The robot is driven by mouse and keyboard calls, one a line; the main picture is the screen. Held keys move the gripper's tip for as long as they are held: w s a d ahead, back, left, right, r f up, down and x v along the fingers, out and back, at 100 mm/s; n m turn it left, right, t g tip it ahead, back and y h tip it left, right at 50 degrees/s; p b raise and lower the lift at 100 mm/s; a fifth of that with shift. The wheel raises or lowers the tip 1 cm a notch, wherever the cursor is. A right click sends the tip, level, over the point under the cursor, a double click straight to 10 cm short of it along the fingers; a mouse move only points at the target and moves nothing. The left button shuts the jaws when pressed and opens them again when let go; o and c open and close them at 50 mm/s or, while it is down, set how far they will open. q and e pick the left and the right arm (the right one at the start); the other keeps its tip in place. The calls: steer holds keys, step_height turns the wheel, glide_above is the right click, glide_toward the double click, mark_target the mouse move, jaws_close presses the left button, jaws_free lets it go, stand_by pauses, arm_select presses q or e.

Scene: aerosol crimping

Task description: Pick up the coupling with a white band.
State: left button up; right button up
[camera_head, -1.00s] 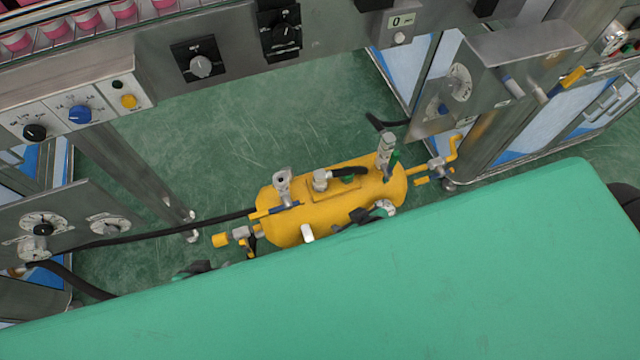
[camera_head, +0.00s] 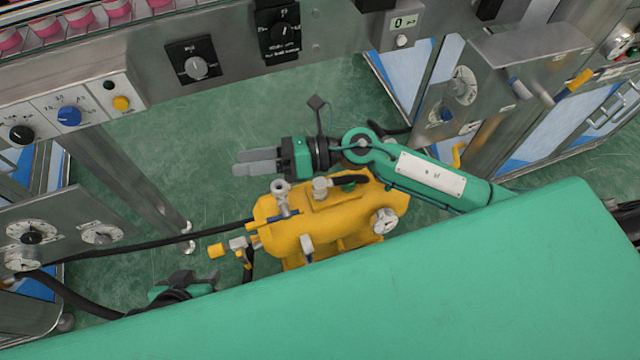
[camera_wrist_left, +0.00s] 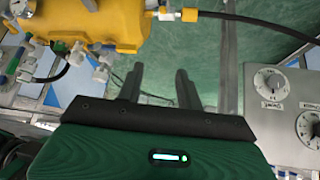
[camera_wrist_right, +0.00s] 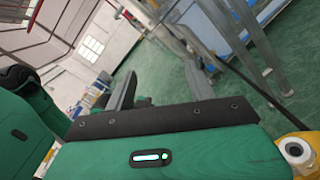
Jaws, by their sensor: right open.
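The yellow tank (camera_head: 330,222) stands on the floor with several fittings and a black hose at its left end. In the left wrist view, a pale-banded coupling (camera_wrist_left: 189,15) sits where the black hose meets the tank's fittings; I cannot tell for sure that it is the white-banded one. My right gripper (camera_head: 257,162) is open and empty, pointing left above and behind the tank's left part; its fingers also show apart in the right wrist view (camera_wrist_right: 160,85). My left gripper (camera_wrist_left: 157,82) is open and empty below the tank's hose end; its fingers are hidden in the head view.
My green body top fills the lower head view. A steel machine panel with knobs (camera_head: 197,67) is at the back. A dial cabinet (camera_head: 45,240) stands at left and another (camera_head: 475,85) at right. The black hose (camera_head: 150,240) runs from the left cabinet to the tank. Green floor behind the tank is clear.

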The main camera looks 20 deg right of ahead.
steer(key=w+d+f+n+g+h, duration=0.1)
steer(key=d+f+n+g+h, duration=0.2)
steer(key=d+f+n+h, duration=0.3)
steer(key=n+h, duration=0.4)
steer(key=h, duration=0.3)
glide_above(321, 181)
steer(key=d, duration=0.1)
step_height(321, 181, down, 14)
steer(key=shift+s+d+f+b, duration=0.15)
steer(key=shift+f+b, duration=0.05)
steer(key=shift+b, duration=0.25)
steer(key=shift+d+b+x, duration=0.2)
steer(key=shift+x, duration=1.35)
steer(key=shift+d+b+x, duration=0.2)
steer(key=shift+d+x, duration=0.05)
steer(key=shift+x, duration=1.25)
arm_select(q)
steer(key=d, duration=0.1)
steer(key=w+d+t+h, duration=0.1)
steer(key=d+t, duration=0.1)
steer(key=shift+w+d+f+h, duration=0.2)
steer(key=shift+w+h, duration=0.1)
steer(key=shift+w, duration=0.1)
arm_select(e)
steer(key=shift+f, duration=0.2)
jaws_close()
arm_select(q)
steer(key=shift+s+a, duration=0.1)
arm_select(e)
steer(key=shift+w+r, duration=0.2)
